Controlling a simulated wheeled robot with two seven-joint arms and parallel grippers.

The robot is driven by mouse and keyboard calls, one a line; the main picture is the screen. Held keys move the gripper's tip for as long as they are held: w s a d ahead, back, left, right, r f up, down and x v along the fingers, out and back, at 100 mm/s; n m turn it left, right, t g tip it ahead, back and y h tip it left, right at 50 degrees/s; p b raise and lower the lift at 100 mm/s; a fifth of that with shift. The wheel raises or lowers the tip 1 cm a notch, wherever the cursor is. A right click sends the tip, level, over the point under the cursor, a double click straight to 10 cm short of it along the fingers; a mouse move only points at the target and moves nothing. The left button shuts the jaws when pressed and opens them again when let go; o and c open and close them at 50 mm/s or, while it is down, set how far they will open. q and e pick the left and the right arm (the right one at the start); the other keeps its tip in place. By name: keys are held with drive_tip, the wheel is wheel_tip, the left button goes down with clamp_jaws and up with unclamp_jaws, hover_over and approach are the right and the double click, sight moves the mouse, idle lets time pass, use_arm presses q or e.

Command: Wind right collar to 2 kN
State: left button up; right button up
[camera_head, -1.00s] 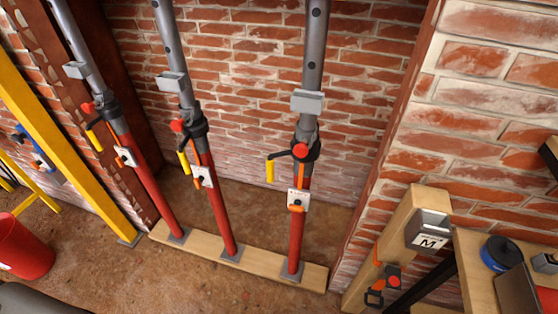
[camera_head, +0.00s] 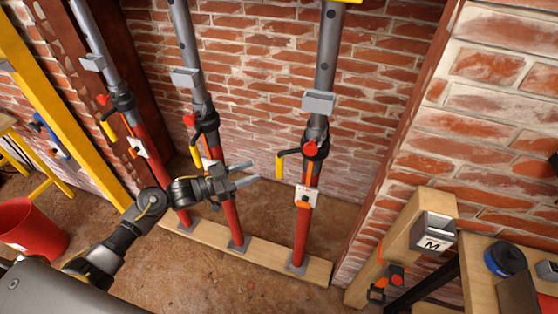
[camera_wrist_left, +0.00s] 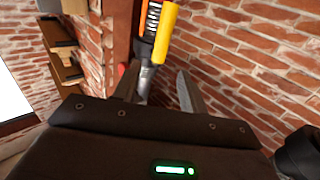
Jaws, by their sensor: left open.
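Three red-and-grey props stand in a row. The right prop's dark collar (camera_head: 315,149) has a red knob and a crank with a yellow handle (camera_head: 279,166) hanging on its left. A small white gauge plate (camera_head: 307,196) sits below the collar; its reading is too small to tell. My left gripper (camera_head: 254,175) is open and empty, left of and below the yellow handle, apart from it, and in front of the middle prop. In the left wrist view, a yellow handle (camera_wrist_left: 165,35) shows beyond my open fingers (camera_wrist_left: 157,90). My right gripper is not in view.
The props stand on a wooden sole board (camera_head: 317,270) before a brick wall (camera_head: 260,60). The middle prop (camera_head: 232,222) is close behind my left gripper. A yellow post (camera_head: 60,110) and red bucket (camera_head: 35,228) are left. A wooden post with an M box (camera_head: 434,233) stands right.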

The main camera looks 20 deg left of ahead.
sight(279, 161)
use_arm(q)
drive_tip(key=shift+p+x, duration=1.45)
drive_tip(key=shift+x, duration=3.95)
drive_tip(key=shift+a+f, duration=0.1)
clamp_jaws()
